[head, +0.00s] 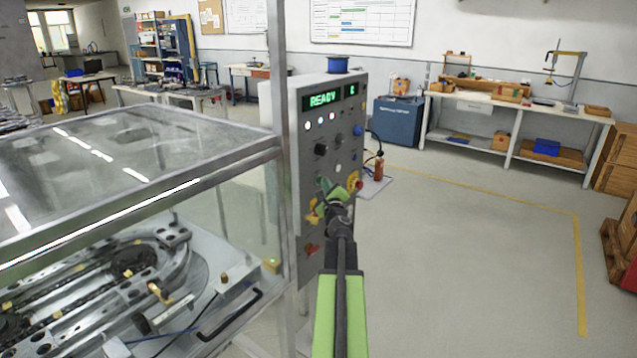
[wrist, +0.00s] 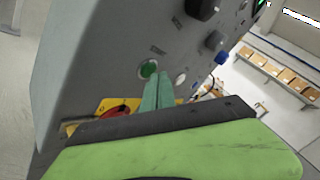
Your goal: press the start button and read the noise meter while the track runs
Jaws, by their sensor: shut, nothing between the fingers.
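The grey control panel (head: 307,158) stands right of the glazed track housing. Its display (head: 323,99) reads READY in green. A smaller display (head: 350,91) beside it shows one green character, too small to read surely. I cannot tell which part is the noise meter. A round green button (wrist: 148,69) sits on the panel face in the wrist view, its label too blurred to read. My gripper (wrist: 157,80) is shut and empty, its teal fingertips just right of and below that button. Contact with the panel cannot be told. In the head view my gripper (head: 326,188) covers the panel's lower middle.
A red knob on a yellow plate (wrist: 116,110) lies just left of my fingers in the wrist view. Black and blue knobs sit higher up. The glass-covered track housing (head: 130,150) fills the left of the head view. The floor (head: 480,250) at right is clear.

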